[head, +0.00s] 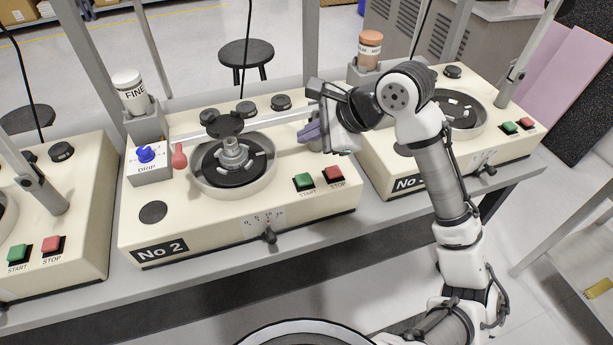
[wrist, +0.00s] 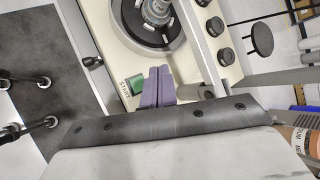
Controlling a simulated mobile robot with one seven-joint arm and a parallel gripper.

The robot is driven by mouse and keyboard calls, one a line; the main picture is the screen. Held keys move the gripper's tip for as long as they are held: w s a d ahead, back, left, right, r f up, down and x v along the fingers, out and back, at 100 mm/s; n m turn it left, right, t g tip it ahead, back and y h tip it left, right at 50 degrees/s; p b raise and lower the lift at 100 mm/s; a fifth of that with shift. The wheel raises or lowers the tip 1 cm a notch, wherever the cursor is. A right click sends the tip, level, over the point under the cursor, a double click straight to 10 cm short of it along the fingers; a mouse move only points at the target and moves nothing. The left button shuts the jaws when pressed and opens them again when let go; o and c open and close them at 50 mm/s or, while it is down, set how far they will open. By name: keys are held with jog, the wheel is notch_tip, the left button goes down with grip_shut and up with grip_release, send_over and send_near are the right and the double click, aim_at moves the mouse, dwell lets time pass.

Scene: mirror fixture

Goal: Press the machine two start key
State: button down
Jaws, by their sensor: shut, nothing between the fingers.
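Machine No 2 (head: 215,235) is the cream unit in the middle of the head view. Its green START key (head: 304,181) sits on the front right of its top, left of the red STOP key (head: 333,174). My gripper (head: 309,133) is above and behind these keys, its purple fingers closed together and empty, apart from the START key. In the wrist view the fingers (wrist: 157,87) point at the machine top, and the green START key (wrist: 136,85) shows just left of them. The red STOP key is hidden in that view.
A red knob (head: 179,156) and a FINE bottle (head: 130,90) stand at the left. Similar machines flank this one, with START and STOP keys (head: 17,253) at left.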

jog(key=shift+f, duration=0.15)
jog(key=b, duration=0.7)
send_over(309, 179)
notch_tip(309, 179, down, 6)
jog(key=shift+s+f, duration=0.1)
jog(key=shift+f, duration=0.15)
jog(key=shift+f+b, duration=0.35)
jog(key=shift+f, duration=0.65)
jog(key=shift+f, duration=0.1)
dwell(0.7)
jog(key=shift+f, duration=0.35)
